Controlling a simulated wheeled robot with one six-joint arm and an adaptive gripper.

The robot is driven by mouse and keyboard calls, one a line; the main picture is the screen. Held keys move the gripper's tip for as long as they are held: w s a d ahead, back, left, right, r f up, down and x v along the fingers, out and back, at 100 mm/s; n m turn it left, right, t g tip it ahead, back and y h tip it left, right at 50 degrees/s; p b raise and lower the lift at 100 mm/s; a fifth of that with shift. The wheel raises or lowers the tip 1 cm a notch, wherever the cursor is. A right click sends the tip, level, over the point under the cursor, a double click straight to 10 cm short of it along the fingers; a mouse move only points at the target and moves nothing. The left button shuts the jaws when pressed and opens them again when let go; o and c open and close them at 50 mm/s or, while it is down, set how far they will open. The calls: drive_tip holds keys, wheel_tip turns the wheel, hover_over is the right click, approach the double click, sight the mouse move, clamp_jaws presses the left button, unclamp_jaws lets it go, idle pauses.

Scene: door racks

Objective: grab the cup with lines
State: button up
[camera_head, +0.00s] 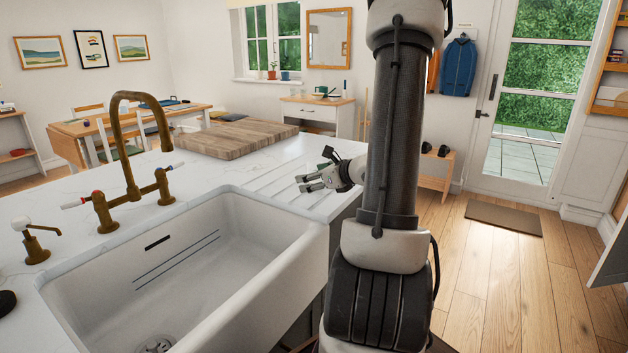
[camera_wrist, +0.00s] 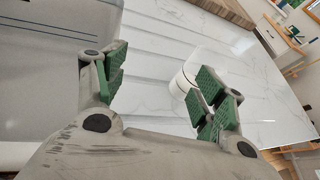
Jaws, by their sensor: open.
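My gripper (camera_head: 308,183) is open above the white ribbed counter beside the sink, and its fingers show in the wrist view (camera_wrist: 161,78). The cup does not show clearly in the head view.
The white sink (camera_head: 225,270) with a brass tap (camera_head: 130,150) lies left of my arm. A wooden board (camera_head: 228,138) lies behind on the counter. The floor to the right is mostly clear, with a doormat (camera_head: 503,217).

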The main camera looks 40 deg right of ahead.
drive_tip(key=d+m, duration=0.1)
drive_tip(key=d+f+m+h, duration=0.1)
drive_tip(key=d, duration=0.1)
drive_tip(key=d+f+m+h, duration=0.1)
drive_tip(key=d, duration=0.1)
drive_tip(key=shift+w+d, duration=0.15)
drive_tip(key=shift+w, duration=0.15)
drive_tip(key=shift+x, duration=0.9)
drive_tip(key=x, duration=0.5)
drive_tip(key=shift+w+d+r, duration=0.15)
drive_tip(key=shift+w, duration=0.25)
drive_tip(key=c, duration=1.2)
drive_tip(key=shift+o, duration=0.2)
drive_tip(key=shift+r, duration=0.15)
